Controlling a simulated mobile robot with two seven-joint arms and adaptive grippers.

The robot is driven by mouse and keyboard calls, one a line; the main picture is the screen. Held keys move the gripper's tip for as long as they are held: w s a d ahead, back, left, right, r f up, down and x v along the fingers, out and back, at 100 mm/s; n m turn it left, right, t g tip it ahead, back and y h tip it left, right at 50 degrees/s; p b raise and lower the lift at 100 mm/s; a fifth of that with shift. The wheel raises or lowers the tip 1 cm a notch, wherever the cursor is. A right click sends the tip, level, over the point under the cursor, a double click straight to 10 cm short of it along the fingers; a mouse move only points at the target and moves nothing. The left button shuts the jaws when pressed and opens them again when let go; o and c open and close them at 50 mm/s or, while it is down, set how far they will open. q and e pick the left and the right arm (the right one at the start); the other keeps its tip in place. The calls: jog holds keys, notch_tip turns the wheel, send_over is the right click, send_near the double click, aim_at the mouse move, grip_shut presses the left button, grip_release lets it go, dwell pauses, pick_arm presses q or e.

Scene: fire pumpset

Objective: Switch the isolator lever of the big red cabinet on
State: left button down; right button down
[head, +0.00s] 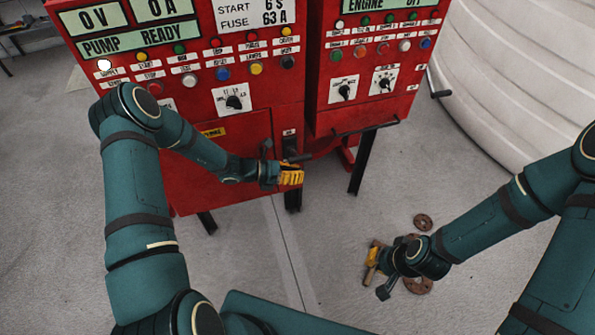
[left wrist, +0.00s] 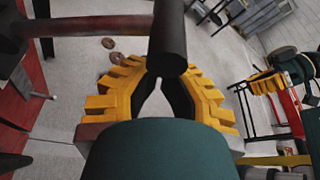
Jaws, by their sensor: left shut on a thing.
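The big red cabinet (head: 220,185) stands on the left in the head view, its panel reading "PUMP READY". The isolator lever (head: 297,158) is at its lower right side, a dark bar partly hidden by my gripper. My left gripper (head: 293,174) is at the lever, its yellow fingers closed on it. In the left wrist view the black round lever handle (left wrist: 168,45) runs between the tips of the ridged yellow fingers. My right gripper (head: 377,272) hangs low over the floor, away from the cabinets; its finger opening is unclear.
A second red cabinet (head: 370,110) with a dark front rail stands right of the big one, close to my left gripper. A large pale ribbed tank (head: 525,75) fills the upper right. Brown round flanged parts (head: 423,222) lie on the floor near my right gripper.

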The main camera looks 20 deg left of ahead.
pick_arm(q)
jog(key=v, duration=1.2)
jog(key=shift+w, duration=0.3)
jog(key=shift+a, duration=0.15)
jog(key=s+d+f+m+g+y+b, duration=0.1)
jog(key=s+d+f+m+y, duration=0.3)
jog(key=m, duration=0.9)
jog(key=s+d+f+m+g+y+b, duration=0.2)
jog(key=s+d+f+m+y, duration=0.3)
jog(key=s+d+m, duration=0.6)
jog(key=shift+d+f+m+g, duration=0.3)
jog(key=shift+d+m+g, duration=0.4)
jog(key=shift+d+m, duration=0.45)
jog(key=shift+s+a, duration=0.15)
jog(key=shift+s, duration=0.05)
